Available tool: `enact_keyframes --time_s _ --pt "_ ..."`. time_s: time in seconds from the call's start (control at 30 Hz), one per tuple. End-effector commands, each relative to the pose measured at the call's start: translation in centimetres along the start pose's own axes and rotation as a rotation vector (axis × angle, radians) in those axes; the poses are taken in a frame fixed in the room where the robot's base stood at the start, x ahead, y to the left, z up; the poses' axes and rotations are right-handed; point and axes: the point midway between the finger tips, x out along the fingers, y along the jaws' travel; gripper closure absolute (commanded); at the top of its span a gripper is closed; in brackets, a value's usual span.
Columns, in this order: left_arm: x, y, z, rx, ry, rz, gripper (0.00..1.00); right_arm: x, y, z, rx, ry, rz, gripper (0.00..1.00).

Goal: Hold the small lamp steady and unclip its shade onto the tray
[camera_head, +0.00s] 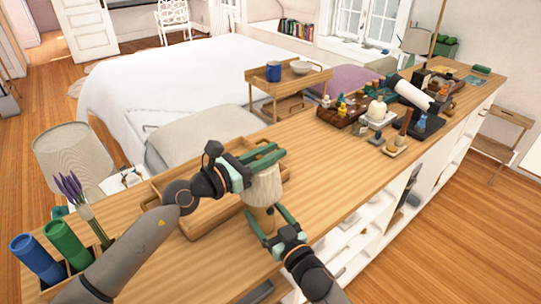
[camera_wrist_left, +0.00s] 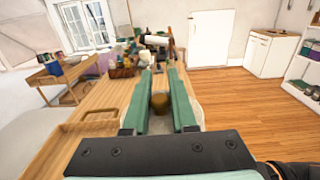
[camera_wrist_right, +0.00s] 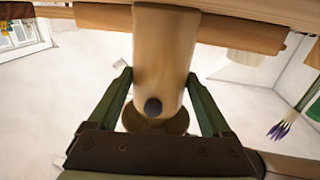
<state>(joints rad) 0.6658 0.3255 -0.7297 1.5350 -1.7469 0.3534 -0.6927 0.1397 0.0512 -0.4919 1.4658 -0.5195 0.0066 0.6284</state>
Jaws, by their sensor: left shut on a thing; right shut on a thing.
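The small lamp has a pale, tapered shade (camera_head: 264,187) and a light wooden body (camera_wrist_right: 164,50). It stands near the tray's right end in the head view. My left gripper (camera_head: 264,160) is shut on the shade at its top. A brown rounded part (camera_wrist_left: 160,104) shows between its fingers in the left wrist view. My right gripper (camera_head: 268,224) is shut on the lamp body, low down. The right wrist view shows the body between its fingers, with a dark round knob (camera_wrist_right: 153,108). The wooden tray (camera_head: 196,217) lies beside the lamp, partly hidden by my left arm.
A box with blue (camera_head: 38,258) and green (camera_head: 68,243) cylinders and purple flowers (camera_head: 73,188) stands at the left. A larger lamp (camera_head: 72,158) is behind it. Several small items crowd the counter's far end. Bare counter (camera_head: 320,165) lies between them and the lamp.

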Motion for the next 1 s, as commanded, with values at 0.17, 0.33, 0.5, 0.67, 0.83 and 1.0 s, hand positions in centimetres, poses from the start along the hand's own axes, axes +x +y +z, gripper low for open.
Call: enact_keyframes --time_s 0.17,0.33,0.5,0.67,0.83,1.0 --pt "0.0 0.0 0.6 0.0 0.0 0.0 1.0 0.0 0.0 0.1 -0.001 -0.003 0.0 1.0" --pt "0.0 0.0 0.8 0.0 0.001 0.001 1.0 0.0 0.0 0.1 -0.001 -0.003 0.0 1.0" --pt "0.0 0.0 0.9 0.0 0.0 0.001 1.0 0.0 0.0 0.1 -0.001 -0.003 0.0 1.0" --pt "0.0 0.0 1.2 0.0 -0.001 0.001 1.0 0.0 0.0 0.1 -0.001 -0.003 0.0 1.0" --pt "0.0 0.0 3.3 0.004 -0.003 0.001 1.0 0.0 0.0 0.1 -0.001 -0.003 0.0 1.0" --pt "0.0 0.0 4.8 0.002 -0.002 0.002 1.0 0.0 0.0 0.1 -0.001 -0.003 0.0 1.0"
